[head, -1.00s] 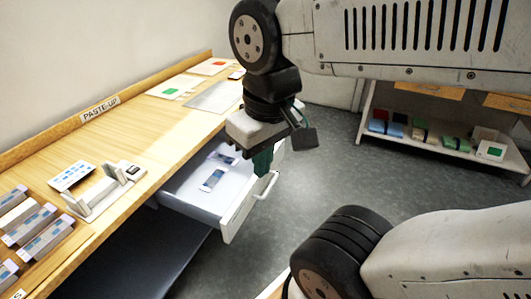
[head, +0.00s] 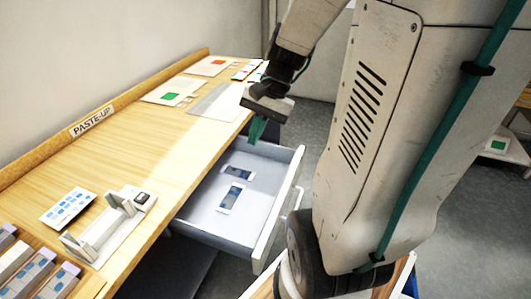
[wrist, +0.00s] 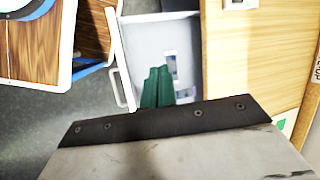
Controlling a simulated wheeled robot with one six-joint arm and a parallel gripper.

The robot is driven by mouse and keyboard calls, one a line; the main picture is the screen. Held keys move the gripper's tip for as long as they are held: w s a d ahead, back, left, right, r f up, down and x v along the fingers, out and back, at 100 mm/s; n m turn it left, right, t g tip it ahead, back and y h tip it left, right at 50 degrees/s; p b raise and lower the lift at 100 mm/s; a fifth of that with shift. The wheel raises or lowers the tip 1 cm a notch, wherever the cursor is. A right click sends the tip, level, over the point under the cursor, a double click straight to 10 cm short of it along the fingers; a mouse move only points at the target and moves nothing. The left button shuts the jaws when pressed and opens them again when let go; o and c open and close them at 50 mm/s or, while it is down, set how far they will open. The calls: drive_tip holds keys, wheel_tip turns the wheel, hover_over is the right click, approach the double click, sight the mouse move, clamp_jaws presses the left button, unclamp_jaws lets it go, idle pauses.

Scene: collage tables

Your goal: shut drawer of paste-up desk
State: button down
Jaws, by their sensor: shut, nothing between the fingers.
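The paste-up desk (head: 150,165) has a wooden top and a "PASTE-UP" label. Its white drawer (head: 235,222) stands pulled out from the right side of the desk. The drawer shows in the wrist view (wrist: 150,42) too, with its pale handle (wrist: 119,88) on the left. Small blue-and-white items (head: 230,198) lie in the drawer. My gripper (head: 257,130) has green fingers, shut and empty. In the head view it appears over the drawer's far end, near the desk edge; the fingers (wrist: 157,88) overlap the drawer interior in the wrist view. I cannot tell whether they touch it.
A white holder (head: 108,225), a blue-dotted card (head: 68,207) and several boxes (head: 30,272) sit on the near desktop. Sheets with green (head: 170,96) and red (head: 215,64) patches lie farther back. A low shelf (head: 500,148) stands at right; grey floor lies between.

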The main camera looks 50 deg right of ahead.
drive_tip(key=s+d+f+m+t+y, duration=0.1)
drive_tip(key=d+f+m+t, duration=0.1)
drive_tip(key=d+f+m, duration=0.4)
drive_tip(key=d+f+m+t, duration=0.1)
drive_tip(key=d+f+m, duration=0.2)
drive_tip(key=d, duration=0.5)
drive_tip(key=s+d+f+m+t+h, duration=0.2)
drive_tip(key=s+d+f+m+t, duration=0.2)
drive_tip(key=s+d+f+m, duration=0.8)
drive_tip(key=n, duration=0.1)
approach(296, 177)
drive_tip(key=shift+d+x, duration=0.2)
drive_tip(key=shift+x, duration=2.9)
drive_tip(key=shift+f, duration=0.2)
